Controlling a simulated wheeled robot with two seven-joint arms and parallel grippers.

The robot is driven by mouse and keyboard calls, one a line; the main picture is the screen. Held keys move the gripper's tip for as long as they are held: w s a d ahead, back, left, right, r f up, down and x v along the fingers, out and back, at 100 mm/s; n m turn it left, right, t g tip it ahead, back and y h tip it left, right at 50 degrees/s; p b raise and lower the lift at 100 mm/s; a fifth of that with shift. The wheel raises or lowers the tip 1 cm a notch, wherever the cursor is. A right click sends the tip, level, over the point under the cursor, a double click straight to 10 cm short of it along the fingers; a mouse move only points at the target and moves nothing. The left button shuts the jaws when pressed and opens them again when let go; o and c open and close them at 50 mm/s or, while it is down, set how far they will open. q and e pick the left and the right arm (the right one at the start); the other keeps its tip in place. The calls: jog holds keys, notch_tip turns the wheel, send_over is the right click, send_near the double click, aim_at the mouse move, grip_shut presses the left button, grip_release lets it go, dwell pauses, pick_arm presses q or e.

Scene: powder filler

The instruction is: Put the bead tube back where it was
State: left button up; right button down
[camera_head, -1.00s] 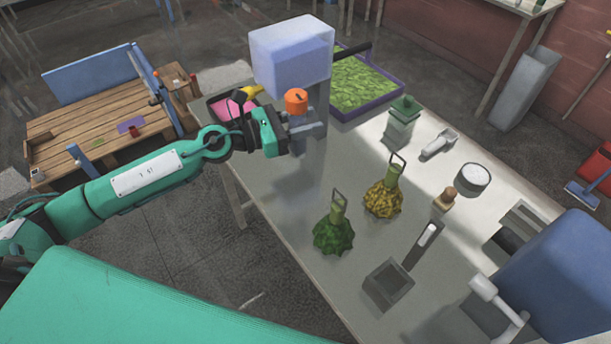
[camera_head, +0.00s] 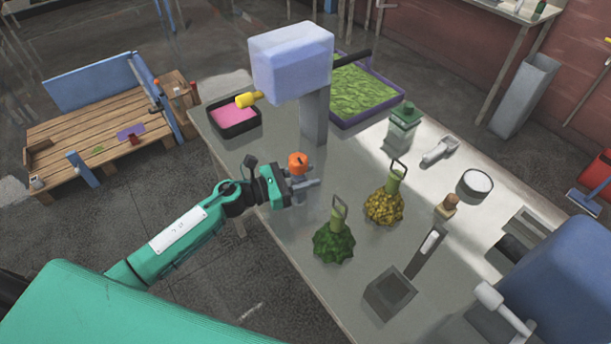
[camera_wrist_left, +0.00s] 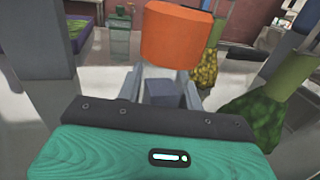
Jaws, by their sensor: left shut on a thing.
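My left gripper (camera_head: 301,188) is shut on the bead tube, whose orange cap (camera_head: 298,160) sticks up above the fingers. The tube looks upright. In the left wrist view the wide orange cap (camera_wrist_left: 172,38) fills the upper middle, with a pale clear body below it between the fingers. Most of the body is hidden by the gripper, and the beads cannot be made out. The tube is over the left edge area of the grey table (camera_head: 290,240); I cannot tell whether it touches the top. My right gripper is not in view.
Green (camera_head: 333,243) and yellow (camera_head: 384,207) lumpy bags stand to the right. Bare table lies between.

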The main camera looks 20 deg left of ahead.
pick_arm(q)
jog(key=shift+f+b, duration=0.25)
jog(key=shift+b, duration=0.05)
jog(key=o, duration=1.1)
jog(key=shift+r, duration=0.1)
jog(key=shift+r+p, duration=0.15)
jog(key=shift+p, duration=0.2)
jog(key=b+v, duration=0.4)
jog(key=v, duration=0.6)
jog(key=shift+s+a+f, duration=0.1)
jog(key=shift+f, duration=0.1)
jog(key=shift+b+v, duration=0.45)
jog(key=shift+v, duration=0.45)
jog(key=shift+r, duration=0.2)
